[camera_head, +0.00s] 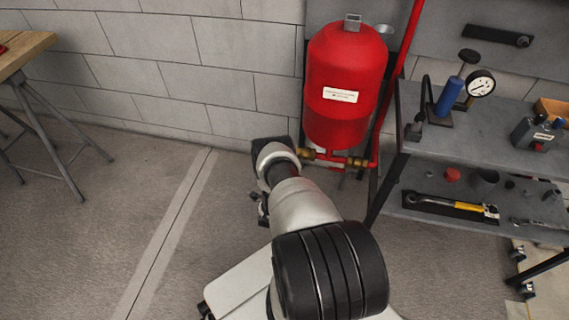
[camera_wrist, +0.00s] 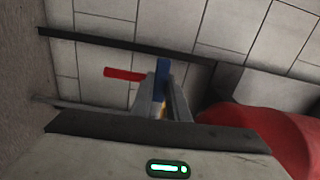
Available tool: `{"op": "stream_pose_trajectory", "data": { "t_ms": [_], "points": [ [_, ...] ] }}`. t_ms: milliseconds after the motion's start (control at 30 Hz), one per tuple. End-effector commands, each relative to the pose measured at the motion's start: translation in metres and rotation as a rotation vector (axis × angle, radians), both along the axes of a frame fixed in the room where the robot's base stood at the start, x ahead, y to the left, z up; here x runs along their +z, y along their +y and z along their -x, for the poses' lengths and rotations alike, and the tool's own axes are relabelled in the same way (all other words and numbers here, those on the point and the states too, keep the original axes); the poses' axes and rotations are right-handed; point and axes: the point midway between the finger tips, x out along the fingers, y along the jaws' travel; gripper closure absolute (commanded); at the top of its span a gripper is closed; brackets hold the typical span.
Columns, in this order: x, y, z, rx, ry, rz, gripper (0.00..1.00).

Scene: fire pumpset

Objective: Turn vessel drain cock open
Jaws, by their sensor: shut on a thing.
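The red vessel (camera_head: 346,80) stands upright against the block wall in the head view, with brass fittings (camera_head: 308,154) at its lower left. Its red side (camera_wrist: 265,130) fills the lower right of the wrist view. My gripper (camera_wrist: 162,98) points towards the wall, low beside the vessel. Its two fingers are shut on a narrow blue handle (camera_wrist: 162,70), which stands up between the tips. A bit of brass-yellow shows between the fingers; the cock's body is mostly hidden. In the head view my wrist hides the fingertips.
A red pipe (camera_head: 398,80) runs up the vessel's right side. A grey shelf unit (camera_head: 450,150) with a gauge (camera_head: 481,84) and a yellow-handled wrench (camera_head: 450,206) stands close at right. A wooden bench (camera_head: 22,48) is at far left. The floor between is clear.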

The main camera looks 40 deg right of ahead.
Motion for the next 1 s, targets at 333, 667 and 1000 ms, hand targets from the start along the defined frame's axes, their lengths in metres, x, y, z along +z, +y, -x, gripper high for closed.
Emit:
{"op": "stream_pose_trajectory", "data": {
  "t_ms": [333,667,1000],
  "points": [
    [0.0056,-0.0037,-0.0010,-0.001,-0.050,-0.039,1.00],
    [0.0061,-0.0038,-0.0011,-0.001,-0.053,-0.038,1.00],
    [0.0048,-0.0031,-0.0004,-0.001,-0.048,-0.039,0.66]
  ]
}}
